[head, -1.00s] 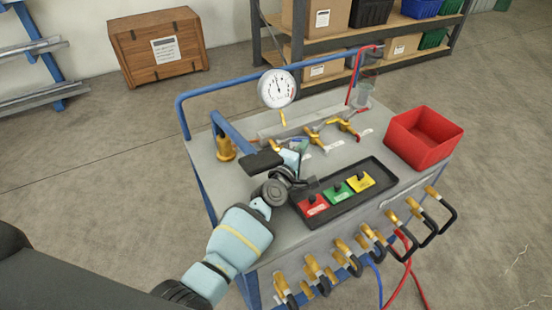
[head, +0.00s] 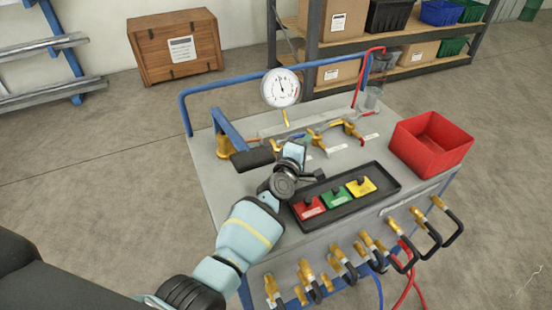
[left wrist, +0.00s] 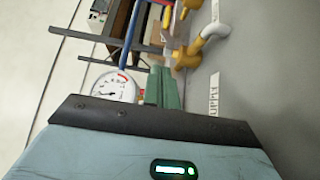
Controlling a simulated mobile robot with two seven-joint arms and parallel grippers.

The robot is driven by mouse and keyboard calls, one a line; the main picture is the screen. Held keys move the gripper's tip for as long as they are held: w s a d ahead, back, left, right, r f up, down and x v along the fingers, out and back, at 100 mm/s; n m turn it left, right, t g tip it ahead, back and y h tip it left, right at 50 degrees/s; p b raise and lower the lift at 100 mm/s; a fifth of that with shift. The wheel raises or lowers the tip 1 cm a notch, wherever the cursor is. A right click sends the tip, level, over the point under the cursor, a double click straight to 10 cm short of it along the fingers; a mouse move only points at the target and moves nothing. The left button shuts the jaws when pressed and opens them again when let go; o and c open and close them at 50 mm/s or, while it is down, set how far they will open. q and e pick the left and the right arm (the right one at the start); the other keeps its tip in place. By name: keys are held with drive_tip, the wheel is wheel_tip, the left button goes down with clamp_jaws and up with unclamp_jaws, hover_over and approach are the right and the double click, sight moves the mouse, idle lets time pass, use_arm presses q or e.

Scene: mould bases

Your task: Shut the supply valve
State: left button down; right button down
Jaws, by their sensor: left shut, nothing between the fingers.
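My left gripper (head: 294,151) is over the bench top, at the left end of the valve row, with its fingers shut and empty. In the left wrist view its green fingers (left wrist: 157,86) point towards the pipework. A white label (left wrist: 213,95) there ends in "PPLY" and lies just right of the fingers. Brass valve parts (left wrist: 185,57) show beyond the fingertips. In the head view the brass valves (head: 317,135) stand in a row behind the gripper. The supply valve's handle is partly hidden there, and I cannot tell its position or whether the fingers touch it. My right gripper is out of view.
A pressure gauge (head: 281,88) stands behind the gripper. A blue lever with a black grip (head: 252,158) is close on its left. A black tray (head: 385,182) with red, green and yellow tagged blocks lies in front. A red bin (head: 432,142) stands right.

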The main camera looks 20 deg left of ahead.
use_arm(q)
drive_tip(key=shift+w, duration=0.4)
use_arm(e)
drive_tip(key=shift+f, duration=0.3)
use_arm(q)
drive_tip(key=shift+w, duration=0.1)
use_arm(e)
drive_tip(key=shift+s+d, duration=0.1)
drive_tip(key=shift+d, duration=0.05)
use_arm(q)
drive_tip(key=shift+r, duration=0.1)
